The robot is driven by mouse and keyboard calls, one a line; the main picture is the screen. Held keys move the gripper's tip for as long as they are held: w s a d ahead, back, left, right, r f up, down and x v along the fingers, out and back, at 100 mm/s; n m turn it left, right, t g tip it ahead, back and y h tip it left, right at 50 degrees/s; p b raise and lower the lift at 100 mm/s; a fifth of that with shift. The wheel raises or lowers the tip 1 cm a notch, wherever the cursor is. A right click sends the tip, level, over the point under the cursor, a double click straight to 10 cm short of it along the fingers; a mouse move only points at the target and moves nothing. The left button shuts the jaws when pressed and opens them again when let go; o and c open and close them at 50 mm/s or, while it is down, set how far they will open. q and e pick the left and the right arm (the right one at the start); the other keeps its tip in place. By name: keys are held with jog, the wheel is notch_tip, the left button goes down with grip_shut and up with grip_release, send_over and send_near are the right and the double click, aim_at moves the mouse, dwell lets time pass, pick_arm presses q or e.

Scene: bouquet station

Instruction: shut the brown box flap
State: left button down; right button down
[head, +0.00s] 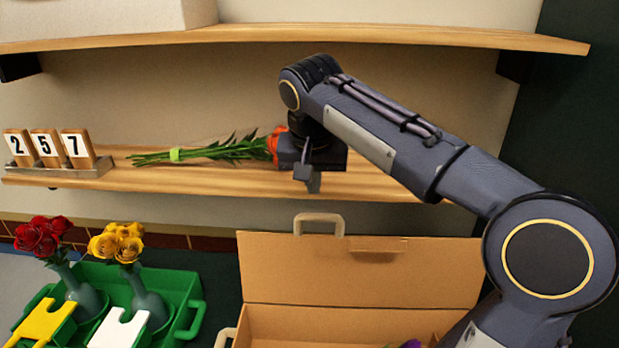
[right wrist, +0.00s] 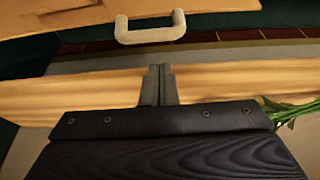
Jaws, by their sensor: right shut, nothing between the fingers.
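The brown box (head: 290,322) stands at the bottom middle of the head view. Its flap (head: 362,275) is open and stands up at the back, with a pale handle (head: 318,218) on its top edge. The flap also shows at the top of the right wrist view (right wrist: 70,30), with its handle (right wrist: 150,32). My right gripper (head: 307,180) is above and behind the flap, in front of the shelf and apart from the handle. In the right wrist view its fingers (right wrist: 158,85) are together and empty. My left gripper is not in view.
A bouquet with orange blooms (head: 225,151) lies on the lower shelf (head: 180,182), beside number blocks (head: 48,147). A green tray (head: 185,315) holds vases of red roses (head: 42,236) and yellow roses (head: 118,242). An upper shelf (head: 400,36) runs above my right arm.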

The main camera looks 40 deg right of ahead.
jog(key=x, duration=0.7)
jog(key=shift+a, duration=0.15)
